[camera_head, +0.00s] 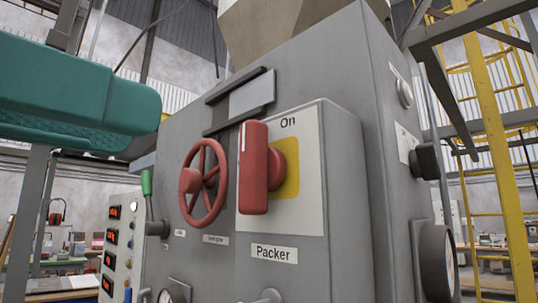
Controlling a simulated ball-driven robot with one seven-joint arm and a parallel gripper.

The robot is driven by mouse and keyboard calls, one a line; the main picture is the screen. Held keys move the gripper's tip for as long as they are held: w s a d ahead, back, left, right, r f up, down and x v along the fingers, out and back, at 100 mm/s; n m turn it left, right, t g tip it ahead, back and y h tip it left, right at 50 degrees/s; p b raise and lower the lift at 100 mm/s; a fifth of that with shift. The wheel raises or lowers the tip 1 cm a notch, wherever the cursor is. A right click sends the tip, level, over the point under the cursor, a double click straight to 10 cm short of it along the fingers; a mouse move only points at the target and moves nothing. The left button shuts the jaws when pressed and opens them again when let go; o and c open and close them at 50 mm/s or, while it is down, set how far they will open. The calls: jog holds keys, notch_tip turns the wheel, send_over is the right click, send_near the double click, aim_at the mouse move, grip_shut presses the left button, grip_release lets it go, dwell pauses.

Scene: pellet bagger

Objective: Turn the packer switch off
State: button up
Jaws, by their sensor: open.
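The packer switch is a big red rotary handle (254,167) on a grey box. It stands upright, and a white line marks its upper end. Behind it is a yellow square (289,168) on a pale plate (309,200). The word "On" (288,122) is printed above, and a "Packer" label (274,253) sits below. No "Off" mark can be seen. My gripper is not in view.
A red handwheel (203,183) is close to the left of the switch, with a green-knobbed lever (147,190) beyond it. A large teal body (70,92) juts in at upper left. A yellow ladder frame (490,150) stands at right. Space before the switch looks clear.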

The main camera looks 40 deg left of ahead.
aim_at(244, 151)
jog(key=w, duration=0.3)
jog(key=w+p, duration=0.1)
jog(key=w, duration=0.3)
jog(key=w+d, duration=0.1)
jog(key=w, duration=0.2)
jog(key=shift+w+p, duration=0.4)
jog(key=c, duration=0.7)
